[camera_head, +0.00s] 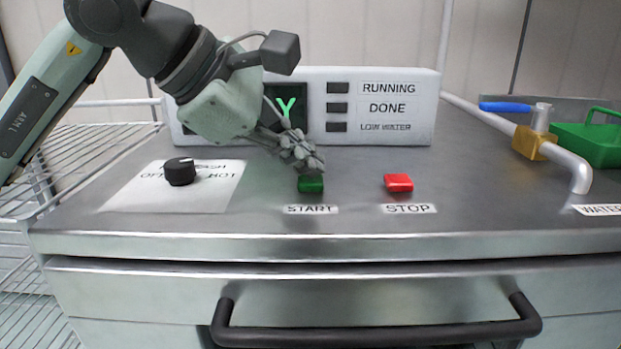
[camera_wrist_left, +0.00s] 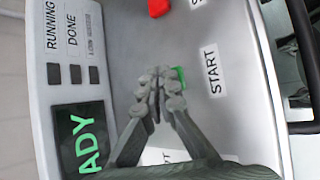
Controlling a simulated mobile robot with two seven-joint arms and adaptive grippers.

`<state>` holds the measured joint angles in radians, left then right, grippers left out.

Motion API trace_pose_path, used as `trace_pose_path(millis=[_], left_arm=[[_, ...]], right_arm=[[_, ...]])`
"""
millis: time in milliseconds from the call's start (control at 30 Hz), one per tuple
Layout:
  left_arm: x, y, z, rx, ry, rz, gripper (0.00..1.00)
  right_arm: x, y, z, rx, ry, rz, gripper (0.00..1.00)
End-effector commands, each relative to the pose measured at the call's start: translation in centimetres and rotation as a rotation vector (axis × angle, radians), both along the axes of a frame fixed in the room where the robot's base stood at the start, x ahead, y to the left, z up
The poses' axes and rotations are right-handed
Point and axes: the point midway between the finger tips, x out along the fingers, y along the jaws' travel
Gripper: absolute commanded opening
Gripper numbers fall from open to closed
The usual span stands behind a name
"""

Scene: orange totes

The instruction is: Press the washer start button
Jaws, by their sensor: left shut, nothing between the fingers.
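The green start button (camera_head: 311,184) sits on the steel top of the washer (camera_head: 345,225), behind the START label (camera_head: 310,209). My left gripper (camera_head: 312,166) is shut and empty, with its fingertips over the back part of the button. In the left wrist view the fingertips (camera_wrist_left: 162,78) partly cover the green button (camera_wrist_left: 180,75). I cannot tell whether they touch it. The panel display (camera_head: 288,105) is lit green, and the wrist view shows the letters "ADY". The RUNNING indicator (camera_head: 338,88) is dark. My right gripper is not in view.
A red stop button (camera_head: 398,183) is right of the start button. A black knob (camera_head: 180,171) is to the left. A pipe with a blue-handled valve (camera_head: 506,106) and a green container (camera_head: 590,140) are at the right. A dark handle (camera_head: 375,336) crosses the front.

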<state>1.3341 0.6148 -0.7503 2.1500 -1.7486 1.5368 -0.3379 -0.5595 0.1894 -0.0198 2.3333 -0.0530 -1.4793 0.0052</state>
Motion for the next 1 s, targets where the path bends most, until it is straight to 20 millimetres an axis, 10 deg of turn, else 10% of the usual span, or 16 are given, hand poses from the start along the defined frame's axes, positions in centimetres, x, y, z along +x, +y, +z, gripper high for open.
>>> trace_pose_path(millis=[1000], left_arm=[[0.03, 0.02, -0.26, 0.001, 0.001, 0.001, 0.00]], right_arm=[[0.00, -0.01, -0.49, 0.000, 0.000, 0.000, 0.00]])
